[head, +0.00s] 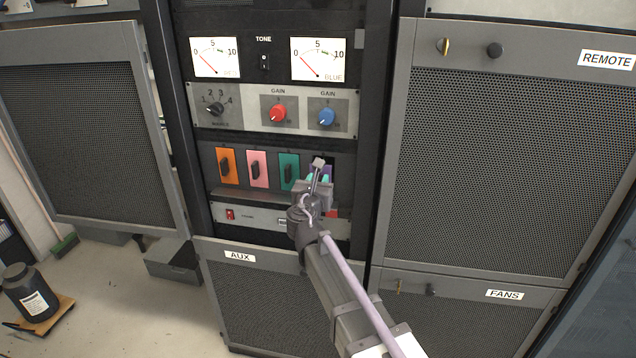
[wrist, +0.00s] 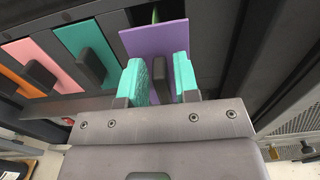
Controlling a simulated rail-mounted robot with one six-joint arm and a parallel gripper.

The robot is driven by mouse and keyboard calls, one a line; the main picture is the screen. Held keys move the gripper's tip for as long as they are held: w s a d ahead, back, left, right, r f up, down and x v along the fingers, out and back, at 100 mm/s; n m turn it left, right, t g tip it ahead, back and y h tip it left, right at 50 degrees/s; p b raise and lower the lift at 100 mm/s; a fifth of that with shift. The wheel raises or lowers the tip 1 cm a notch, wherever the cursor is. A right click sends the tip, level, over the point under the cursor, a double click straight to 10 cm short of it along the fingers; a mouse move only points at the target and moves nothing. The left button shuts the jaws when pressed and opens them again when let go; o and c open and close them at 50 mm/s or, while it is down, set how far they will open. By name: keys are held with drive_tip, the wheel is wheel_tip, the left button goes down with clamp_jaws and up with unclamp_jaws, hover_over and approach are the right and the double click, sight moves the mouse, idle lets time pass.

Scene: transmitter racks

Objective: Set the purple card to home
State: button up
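The purple card (head: 328,168) is at the right end of the card row in the head view, mostly hidden behind my gripper (head: 317,180). In the wrist view the purple card (wrist: 150,38) stands out in front of its neighbours, with a bit of green board showing behind its top edge.
Teal (head: 289,166), pink (head: 257,168) and orange (head: 228,166) cards with dark handles sit left of it. A ledge (head: 248,196) runs below the row. The gain knobs (head: 278,113) are above. A dark rack post (head: 375,150) stands close on the right.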

sight(320, 176)
clamp_jaws()
drive_tip(key=w, duration=0.4)
drive_tip(key=shift+w+d, duration=0.4)
drive_tip(key=shift+o, duration=1.3)
unclamp_jaws()
